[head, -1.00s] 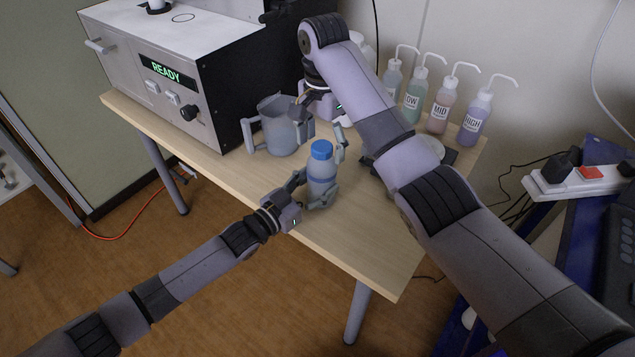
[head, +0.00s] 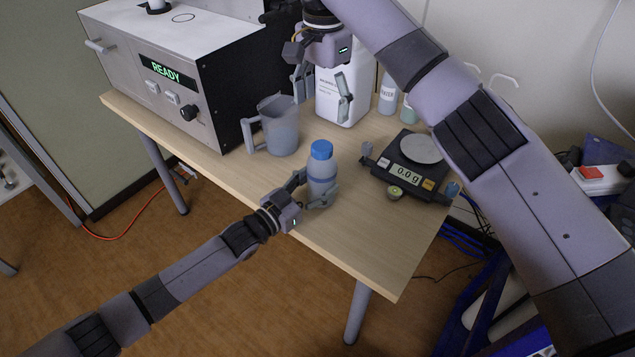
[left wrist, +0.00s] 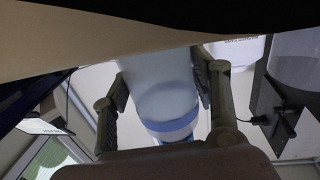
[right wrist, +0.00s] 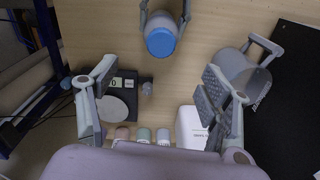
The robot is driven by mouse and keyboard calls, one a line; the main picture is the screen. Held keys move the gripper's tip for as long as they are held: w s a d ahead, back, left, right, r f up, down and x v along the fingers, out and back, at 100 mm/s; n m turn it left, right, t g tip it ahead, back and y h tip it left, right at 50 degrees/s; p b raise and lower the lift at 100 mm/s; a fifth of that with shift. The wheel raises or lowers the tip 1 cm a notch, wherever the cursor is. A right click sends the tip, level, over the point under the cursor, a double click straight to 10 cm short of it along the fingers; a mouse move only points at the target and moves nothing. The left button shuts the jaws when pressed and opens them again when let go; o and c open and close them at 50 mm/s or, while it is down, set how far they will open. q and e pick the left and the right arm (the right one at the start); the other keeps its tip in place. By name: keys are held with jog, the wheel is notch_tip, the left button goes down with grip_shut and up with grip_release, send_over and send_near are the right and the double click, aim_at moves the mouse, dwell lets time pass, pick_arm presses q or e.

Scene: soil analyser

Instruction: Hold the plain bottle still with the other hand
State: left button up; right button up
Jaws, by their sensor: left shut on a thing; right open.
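The plain bottle (head: 321,174) is translucent with a blue cap and stands upright near the table's front edge. My left gripper (head: 316,194) is shut on it, with a finger on each side. In the left wrist view the bottle (left wrist: 165,90) fills the space between the fingers. My right gripper (head: 322,90) is open and empty, raised above the table behind the bottle, in front of a white canister. In the right wrist view its fingers are wide apart and the blue-capped bottle (right wrist: 161,38) lies beyond them.
A scale (head: 420,150) reading 0.0 g is to the right. The white canister (head: 338,105) and several wash bottles (head: 388,98) stand at the back. The table front right is bare.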

pick_arm(q)
jog(key=shift+a+f, duration=0.1)
jog(key=shift+f, duration=0.2)
pick_arm(e)
jog(key=shift+r, duration=0.85)
pick_arm(q)
jog(key=o, duration=0.9)
jog(key=shift+c, duration=0.2)
jog(key=shift+o, duration=1.4)
jog(key=shift+w, duration=0.1)
jog(key=shift+o, duration=1.2)
jog(key=shift+r, duration=0.2)
